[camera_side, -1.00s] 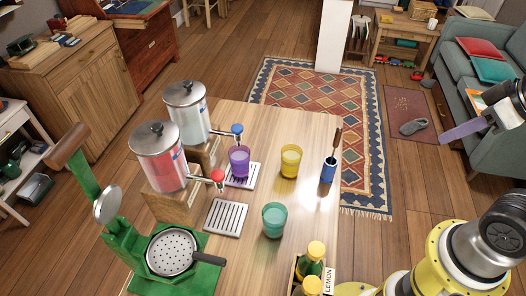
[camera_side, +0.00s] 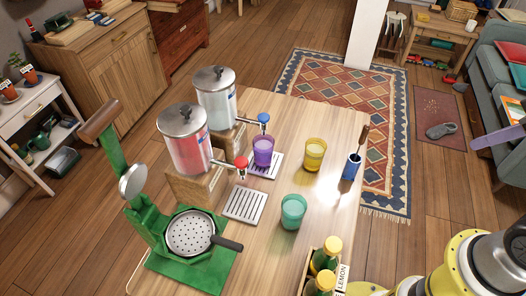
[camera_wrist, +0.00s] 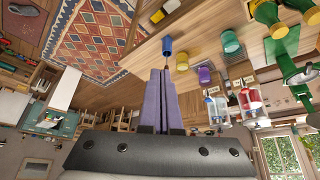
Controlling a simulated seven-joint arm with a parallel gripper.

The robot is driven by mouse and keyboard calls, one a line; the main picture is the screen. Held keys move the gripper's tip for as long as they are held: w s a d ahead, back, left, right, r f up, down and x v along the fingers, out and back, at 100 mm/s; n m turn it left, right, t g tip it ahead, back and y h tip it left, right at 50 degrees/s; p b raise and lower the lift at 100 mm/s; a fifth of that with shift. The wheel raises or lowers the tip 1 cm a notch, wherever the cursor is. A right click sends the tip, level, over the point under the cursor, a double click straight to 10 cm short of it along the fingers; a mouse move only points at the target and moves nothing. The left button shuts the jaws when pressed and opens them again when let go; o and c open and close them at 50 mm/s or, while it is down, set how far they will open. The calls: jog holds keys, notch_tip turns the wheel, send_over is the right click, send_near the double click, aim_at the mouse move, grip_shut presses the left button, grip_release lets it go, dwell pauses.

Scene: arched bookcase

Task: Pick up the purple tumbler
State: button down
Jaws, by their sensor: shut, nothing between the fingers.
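The purple tumbler (camera_side: 263,151) stands upright on a slotted drip tray (camera_side: 272,170), under the blue tap of the rear dispenser. It also shows in the wrist view (camera_wrist: 204,75), beyond and to the right of my fingers. My gripper (camera_wrist: 159,72) has long purple fingers that are shut together and empty. In the side view only part of the purple fingers (camera_side: 499,137) shows at the right edge, far from the tumbler.
A yellow tumbler (camera_side: 314,155), a green tumbler (camera_side: 293,211) and a blue holder (camera_side: 351,167) with a brown-handled tool stand nearby. Two dispensers (camera_side: 186,140) stand left of the tumbler. A green press (camera_side: 180,240) and a bottle crate (camera_side: 318,277) are at the table's front.

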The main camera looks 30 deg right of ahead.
grip_release()
dwell(0.6)
